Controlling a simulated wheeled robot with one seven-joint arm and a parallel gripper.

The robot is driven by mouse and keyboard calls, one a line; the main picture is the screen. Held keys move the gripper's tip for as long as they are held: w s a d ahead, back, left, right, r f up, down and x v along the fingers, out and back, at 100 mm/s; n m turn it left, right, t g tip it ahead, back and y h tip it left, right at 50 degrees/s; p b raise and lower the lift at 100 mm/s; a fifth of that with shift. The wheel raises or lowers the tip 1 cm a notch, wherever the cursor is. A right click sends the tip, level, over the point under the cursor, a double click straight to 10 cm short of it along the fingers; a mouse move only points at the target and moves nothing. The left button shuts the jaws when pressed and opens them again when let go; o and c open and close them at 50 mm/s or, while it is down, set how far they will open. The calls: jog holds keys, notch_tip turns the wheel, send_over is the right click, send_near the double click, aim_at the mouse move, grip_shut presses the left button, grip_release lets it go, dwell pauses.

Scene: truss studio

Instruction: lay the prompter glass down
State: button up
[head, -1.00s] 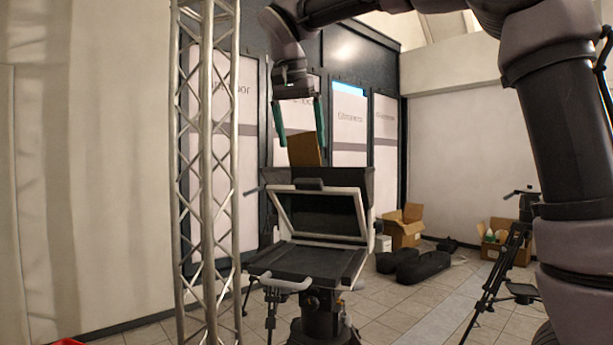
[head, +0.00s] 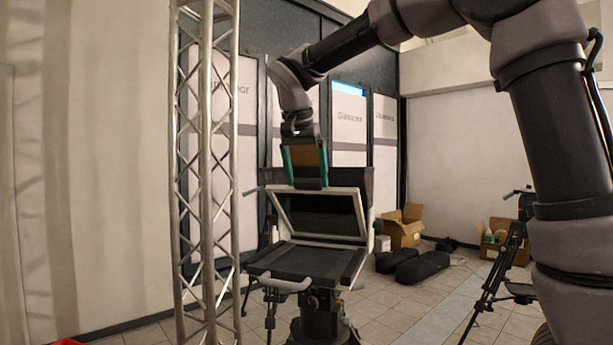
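The prompter glass (head: 318,223) is a dark pane in a pale frame. It stands tilted up above the flat black bed of the prompter (head: 305,263), with a dark hood (head: 353,183) behind it. A small dark tab (head: 310,184) sits on the frame's top edge. My gripper (head: 307,181) points down at this tab. Its two teal fingers are apart, with their tips at the tab's height, one towards each side of it. I cannot tell whether they touch it. A brown panel shows between the fingers.
A metal truss column (head: 207,170) stands close on the left. Cardboard boxes (head: 403,228) and black bags (head: 422,266) lie on the floor to the right. A black tripod (head: 490,285) stands farther right. A pale handle (head: 285,283) sticks out at the prompter's front.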

grip_shut()
jog(key=s+f+t, duration=0.1)
jog(key=s+f, duration=0.1)
jog(key=f, duration=0.2)
jog(key=s+a+f, duration=0.1)
jog(key=s+f, duration=0.1)
jog(key=f, duration=0.2)
jog(key=s+a+f+t+h, duration=0.1)
jog(key=s+f, duration=0.2)
jog(key=f, duration=0.1)
jog(key=shift+a+t, duration=0.25)
jog(key=shift+t, duration=0.05)
jog(key=shift+s+a+f, duration=0.1)
jog(key=shift+s+f, duration=0.1)
jog(key=shift+f, duration=0.35)
jog(key=shift+s+f, duration=0.15)
jog(key=shift+f, duration=0.35)
jog(key=shift+o, duration=1.5)
grip_release()
jog(key=shift+w, duration=0.1)
jog(key=shift+r, duration=0.1)
